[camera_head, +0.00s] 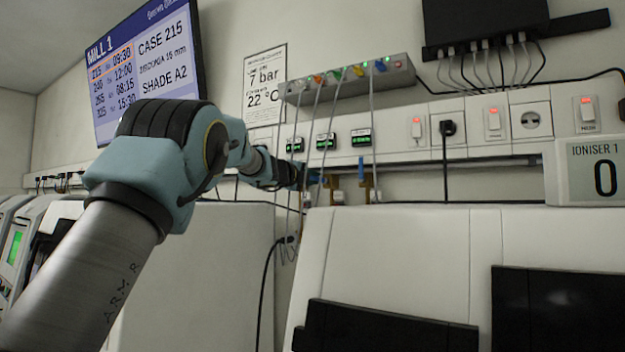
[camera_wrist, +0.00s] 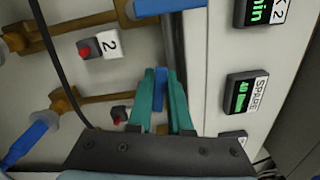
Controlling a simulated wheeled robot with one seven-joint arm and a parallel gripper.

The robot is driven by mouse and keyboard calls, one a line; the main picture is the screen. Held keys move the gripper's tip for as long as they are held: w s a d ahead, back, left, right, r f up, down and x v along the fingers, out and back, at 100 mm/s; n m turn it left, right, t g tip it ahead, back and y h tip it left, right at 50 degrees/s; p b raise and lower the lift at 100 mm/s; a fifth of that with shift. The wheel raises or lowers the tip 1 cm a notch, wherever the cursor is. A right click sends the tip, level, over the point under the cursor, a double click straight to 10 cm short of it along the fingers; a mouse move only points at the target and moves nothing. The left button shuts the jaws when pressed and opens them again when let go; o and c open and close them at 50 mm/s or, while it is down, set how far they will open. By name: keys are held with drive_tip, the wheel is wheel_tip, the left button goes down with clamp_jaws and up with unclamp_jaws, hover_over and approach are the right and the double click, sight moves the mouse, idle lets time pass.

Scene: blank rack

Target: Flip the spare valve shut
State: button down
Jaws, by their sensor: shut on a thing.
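My gripper (camera_wrist: 161,82) is shut on the blue lever (camera_wrist: 160,90) of a valve, its teal fingers on either side. The lever lies level with the display labelled SPARE (camera_wrist: 247,93). In this view it looks upright, crosswise to the brass pipe (camera_wrist: 92,98) beside it, but its exact angle is hard to judge. The fingers and palm hide its lower part. In the head view my arm reaches to the valves below the wall strip, and the fingertips are too small and dark there to make out.
Another blue lever (camera_wrist: 168,5) lies close above, by a tag marked 2 (camera_wrist: 110,45). A blue piece (camera_wrist: 30,140) is at lower left, and a dark cable crosses the left side. Thin hoses hang from the grey manifold (camera_head: 345,82). White casings (camera_head: 400,250) stand below.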

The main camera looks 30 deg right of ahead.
drive_tip(key=shift+f+n+p, duration=0.15)
drive_tip(key=shift+n+p, duration=0.6)
drive_tip(key=shift+n, duration=0.05)
drive_tip(key=shift+f+n, duration=0.45)
drive_tip(key=shift+n, duration=0.25)
drive_tip(key=c, duration=1.1)
unclamp_jaws()
drive_tip(key=shift+a, duration=0.15)
drive_tip(key=b+v, duration=0.4)
drive_tip(key=v, duration=0.6)
drive_tip(key=shift+s+a, duration=0.15)
drive_tip(key=shift+a, duration=0.1)
